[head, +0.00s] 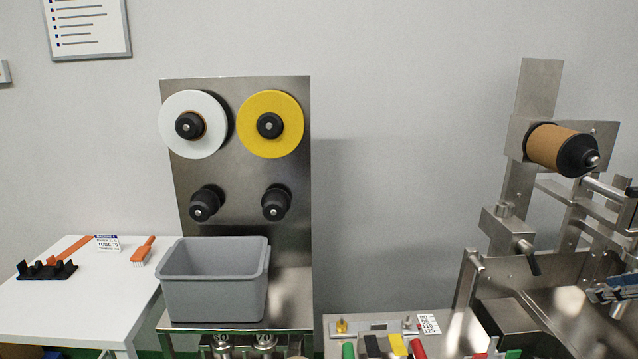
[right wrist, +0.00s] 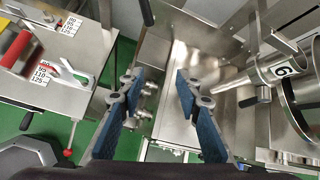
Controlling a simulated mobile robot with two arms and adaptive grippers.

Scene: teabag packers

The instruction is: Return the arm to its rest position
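My right gripper (head: 612,290) shows at the right edge of the head view, in front of the steel machine on the right, with blue pads on its fingers. In the right wrist view its two blue-padded fingers (right wrist: 160,85) stand well apart with nothing between them. Steel machine parts and green floor show beyond and below the fingers. Most of the right arm is outside the head view. My left gripper is in neither view.
A steel machine (head: 523,260) with a brown roll (head: 552,147) stands at the right. A grey bin (head: 213,299) sits below a steel panel (head: 240,180) with white and yellow reels. A white table (head: 85,305) at left holds a brush (head: 144,249). Several coloured handles line the bottom edge.

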